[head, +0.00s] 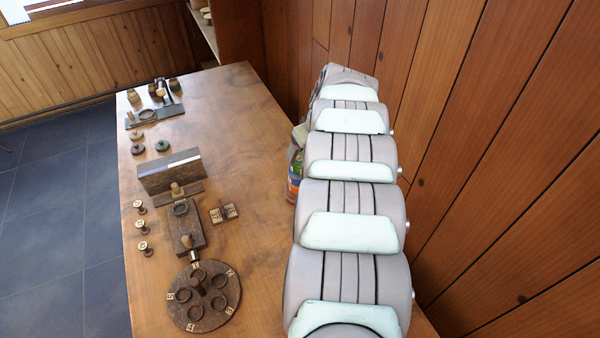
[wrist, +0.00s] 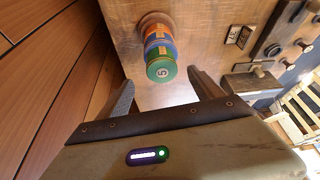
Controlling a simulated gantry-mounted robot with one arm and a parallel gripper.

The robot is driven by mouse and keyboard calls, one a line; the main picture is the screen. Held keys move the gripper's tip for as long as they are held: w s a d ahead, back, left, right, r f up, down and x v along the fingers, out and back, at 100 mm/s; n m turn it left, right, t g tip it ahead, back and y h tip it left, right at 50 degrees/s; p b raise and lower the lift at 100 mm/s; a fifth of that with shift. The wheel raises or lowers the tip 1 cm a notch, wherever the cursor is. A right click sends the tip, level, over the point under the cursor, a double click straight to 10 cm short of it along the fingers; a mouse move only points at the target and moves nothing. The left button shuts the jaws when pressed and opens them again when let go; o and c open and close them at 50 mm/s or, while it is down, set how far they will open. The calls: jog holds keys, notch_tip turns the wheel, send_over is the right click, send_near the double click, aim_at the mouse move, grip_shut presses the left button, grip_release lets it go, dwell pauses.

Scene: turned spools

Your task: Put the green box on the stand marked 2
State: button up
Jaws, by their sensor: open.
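In the wrist view a stack of coloured round pieces stands on the table, with a green round piece (wrist: 161,70) marked 5 nearest the camera and blue and orange bands (wrist: 158,44) beyond it. No square green box shows clearly. My gripper (wrist: 161,77) is open, its two fingers to either side of the green piece, with nothing seen held. In the head view the coloured stack (head: 294,183) is partly hidden by my arm. A dark round plate (head: 206,313) carries several rings and small number labels. I cannot read which is marked 2.
A small labelled block (head: 223,213) lies right of a dark wooden piece (head: 187,234). An upright dark board (head: 170,172) stands mid-table. Small spools (head: 143,227) line the left edge. The table's back right is clear.

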aim_at(300, 159)
jog(key=shift+w+a+f+b, duration=0.1)
jog(key=shift+f+b, duration=0.45)
jog(key=shift+b, duration=0.15)
jog(key=shift+f, duration=0.1)
jog(key=b+x, duration=0.2)
jog(key=b, duration=0.2)
jog(key=shift+a, duration=0.1)
jog(key=shift+w+a+f+p, duration=0.15)
jog(key=shift+f+p, duration=0.1)
jog(key=shift+p, duration=0.25)
jog(key=shift+x, duration=0.85)
jog(key=shift+a+f, duration=0.1)
jog(key=shift+f, duration=0.2)
jog(key=c, duration=1.6)
